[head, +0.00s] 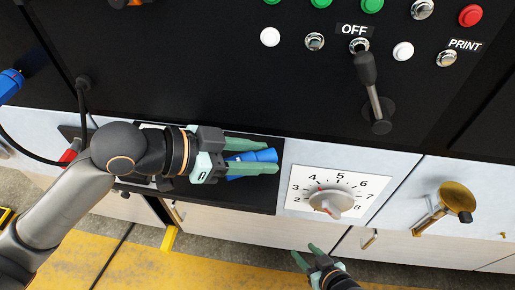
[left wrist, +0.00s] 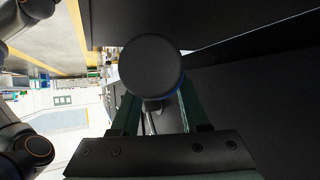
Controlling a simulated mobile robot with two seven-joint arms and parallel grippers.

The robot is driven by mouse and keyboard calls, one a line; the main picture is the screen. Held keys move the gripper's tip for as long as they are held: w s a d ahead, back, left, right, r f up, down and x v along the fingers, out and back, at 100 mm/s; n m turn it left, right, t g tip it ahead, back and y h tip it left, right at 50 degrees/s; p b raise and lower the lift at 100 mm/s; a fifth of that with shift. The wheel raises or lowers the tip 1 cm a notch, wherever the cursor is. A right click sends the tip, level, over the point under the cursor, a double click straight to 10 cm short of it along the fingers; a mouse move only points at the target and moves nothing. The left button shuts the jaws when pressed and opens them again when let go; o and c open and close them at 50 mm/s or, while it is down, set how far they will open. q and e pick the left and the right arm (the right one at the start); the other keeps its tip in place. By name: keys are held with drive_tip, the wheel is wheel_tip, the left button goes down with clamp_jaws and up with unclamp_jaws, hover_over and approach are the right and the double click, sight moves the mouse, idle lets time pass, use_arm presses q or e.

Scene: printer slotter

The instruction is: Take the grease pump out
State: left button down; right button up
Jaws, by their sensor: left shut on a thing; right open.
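A blue cylindrical part, which I take to be the grease pump (head: 265,155), lies over a black recessed panel in the machine front in the head view. My left gripper (head: 276,156) is shut on it, with one green finger on each side. In the left wrist view a round black end (left wrist: 151,66) sits between the fingers of the left gripper (left wrist: 155,100), with a little blue behind it. The rest of the pump is hidden by the gripper. My right gripper (head: 309,257) is open and empty, low in the head view, below the dial.
A white dial (head: 333,200) is right of the black panel (head: 268,194), and a brass knob (head: 456,197) is further right. A black lever (head: 371,90) and several buttons are above. A blue plug (head: 10,85) is at far left.

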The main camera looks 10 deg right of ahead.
use_arm(q)
drive_tip(key=shift+f, duration=0.3)
drive_tip(key=shift+f+b, duration=0.55)
drive_tip(key=shift+f, duration=0.3)
drive_tip(key=shift+c, duration=1.6)
unclamp_jaws()
drive_tip(key=shift+a, duration=0.1)
drive_tip(key=v, duration=1.2)
drive_tip(key=shift+s+a+r+b, duration=0.1)
drive_tip(key=shift+r+b, duration=0.05)
drive_tip(key=shift+b, duration=0.2)
